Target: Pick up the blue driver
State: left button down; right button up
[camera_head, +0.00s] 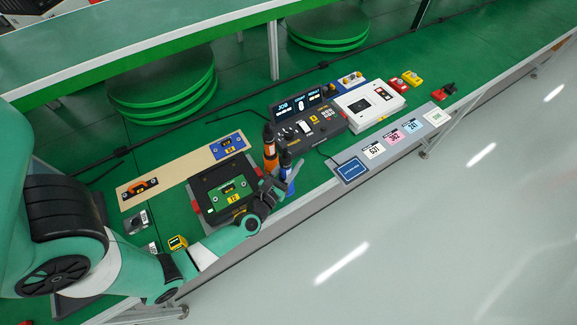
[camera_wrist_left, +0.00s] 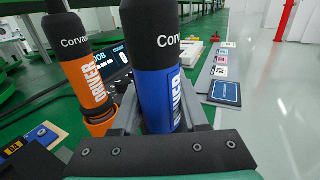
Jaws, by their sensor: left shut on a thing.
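The blue driver (camera_head: 286,161) stands upright beside the green board fixture, with its dark top up. My left gripper (camera_head: 281,182) is at its lower part, shut on it. In the left wrist view the blue driver (camera_wrist_left: 158,97) sits between my gripper's fingers (camera_wrist_left: 160,118), its black upper part rising out of the frame. The orange driver (camera_head: 269,148) stands close beside it and shows at the left in the left wrist view (camera_wrist_left: 84,85). The lower end of the blue driver is hidden by my gripper. My right gripper is not in view.
A dark fixture with a green board (camera_head: 230,195) lies left of the drivers. A black control console (camera_head: 310,122) and a white device (camera_head: 369,107) stand to the right. A blue-screened pad (camera_head: 351,170) and several cards lie along the grey front strip.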

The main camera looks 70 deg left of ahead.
aim_at(285, 158)
pick_arm(q)
notch_tip(285, 158, up, 10)
jog(key=p, duration=0.7)
jog(key=c, duration=1.1)
grip_release()
jog(key=shift+c, duration=0.2)
grip_shut()
